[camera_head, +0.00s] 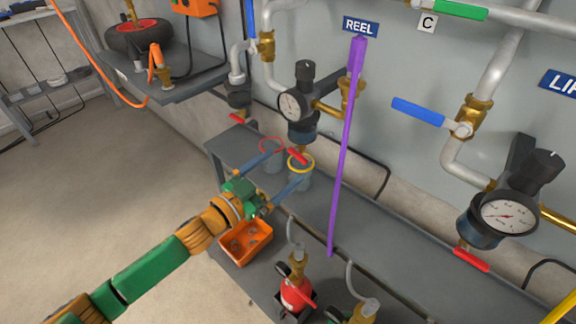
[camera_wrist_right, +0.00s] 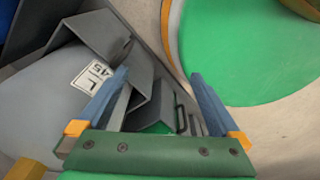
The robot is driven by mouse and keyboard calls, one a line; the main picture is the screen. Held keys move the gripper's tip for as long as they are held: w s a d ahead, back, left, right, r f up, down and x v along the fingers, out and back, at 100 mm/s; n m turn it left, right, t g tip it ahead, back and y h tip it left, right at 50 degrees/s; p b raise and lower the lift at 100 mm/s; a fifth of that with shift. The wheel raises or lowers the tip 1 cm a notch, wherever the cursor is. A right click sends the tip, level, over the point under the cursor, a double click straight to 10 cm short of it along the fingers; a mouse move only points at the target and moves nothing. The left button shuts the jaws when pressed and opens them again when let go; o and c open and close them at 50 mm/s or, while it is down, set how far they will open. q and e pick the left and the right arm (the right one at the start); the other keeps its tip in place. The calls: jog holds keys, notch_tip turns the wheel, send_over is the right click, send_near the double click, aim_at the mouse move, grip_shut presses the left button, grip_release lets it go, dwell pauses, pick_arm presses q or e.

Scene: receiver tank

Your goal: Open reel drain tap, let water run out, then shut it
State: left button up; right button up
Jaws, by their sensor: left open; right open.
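The REEL sign (camera_head: 360,26) is on the wall at the top. Left of it hangs a regulator with a round gauge (camera_head: 291,107) and a dark bowl. A red tap lever (camera_head: 297,155) sits under that bowl. A grey cup with a yellow rim (camera_head: 301,171) stands below the lever. My left gripper (camera_head: 290,166) is open, with its blue fingers spread near the lever and cup. Whether either finger touches the lever, I cannot tell. My right gripper (camera_wrist_right: 160,74) is open and empty in the right wrist view; it is not seen in the head view.
A cup with a red rim (camera_head: 272,147) stands behind the left gripper. Other red levers are at left (camera_head: 237,119) and right (camera_head: 471,260).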

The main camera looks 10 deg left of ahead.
aim_at(296, 158)
pick_arm(q)
jog(key=x, duration=0.4)
jog(key=shift+w+d, duration=0.15)
jog(key=c, duration=1.3)
jog(key=shift+m, duration=0.7)
jog(key=o, duration=1.3)
jog(key=shift+f, duration=0.1)
jog(key=v, duration=0.7)
jog(key=shift+p, duration=0.3)
